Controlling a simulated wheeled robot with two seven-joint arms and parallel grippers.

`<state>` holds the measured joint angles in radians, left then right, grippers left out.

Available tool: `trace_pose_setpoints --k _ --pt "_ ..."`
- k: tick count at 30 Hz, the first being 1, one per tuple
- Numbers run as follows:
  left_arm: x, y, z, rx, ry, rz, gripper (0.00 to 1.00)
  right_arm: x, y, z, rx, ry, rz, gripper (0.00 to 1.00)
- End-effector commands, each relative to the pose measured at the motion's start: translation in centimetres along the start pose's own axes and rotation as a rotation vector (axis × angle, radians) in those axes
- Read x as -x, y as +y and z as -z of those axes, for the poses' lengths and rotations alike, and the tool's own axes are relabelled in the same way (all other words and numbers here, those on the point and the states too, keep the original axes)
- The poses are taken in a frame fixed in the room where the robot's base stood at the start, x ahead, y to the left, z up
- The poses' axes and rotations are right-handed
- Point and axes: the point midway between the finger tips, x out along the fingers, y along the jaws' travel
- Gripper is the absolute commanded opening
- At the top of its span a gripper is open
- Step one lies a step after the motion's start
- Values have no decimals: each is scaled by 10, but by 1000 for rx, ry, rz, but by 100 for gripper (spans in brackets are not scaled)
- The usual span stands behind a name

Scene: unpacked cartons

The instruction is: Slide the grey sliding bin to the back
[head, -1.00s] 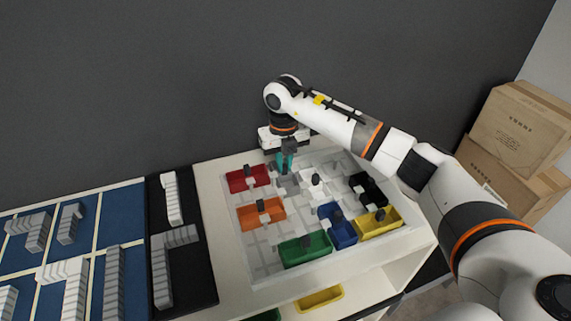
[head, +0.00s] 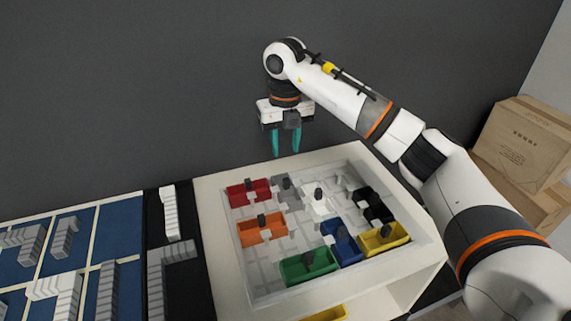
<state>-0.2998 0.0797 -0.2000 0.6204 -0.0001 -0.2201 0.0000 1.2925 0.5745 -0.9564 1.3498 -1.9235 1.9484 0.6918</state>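The grey sliding bin (head: 292,196) sits in the white-walled tray (head: 335,158), near its back wall, just right of the red bin and behind the white bin. A dark knob stands on it. My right gripper (head: 286,151) hangs above the tray's back edge, over the grey bin and clear of it. Its two teal fingers point down and are apart, with nothing between them. My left gripper is not in view.
The tray also holds a red bin (head: 240,196), orange bin (head: 255,235), white bin (head: 315,208), green bin (head: 312,268), blue bin (head: 347,250), yellow bin (head: 392,242) and black bin (head: 377,207). Cartons (head: 525,140) stand at right. A dark wall rises behind.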

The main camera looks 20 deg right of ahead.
Motion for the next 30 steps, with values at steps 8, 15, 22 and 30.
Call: trace_pose_setpoints --k 8,15,22,30 --pt "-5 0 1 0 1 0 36 24 0 0 0 -1 -1 36" --pt "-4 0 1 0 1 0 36 24 0 0 0 -1 -1 36" --pt "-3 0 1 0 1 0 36 25 0 0 0 -1 0 36" --pt "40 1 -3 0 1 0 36 68 0 0 0 0 0 36"
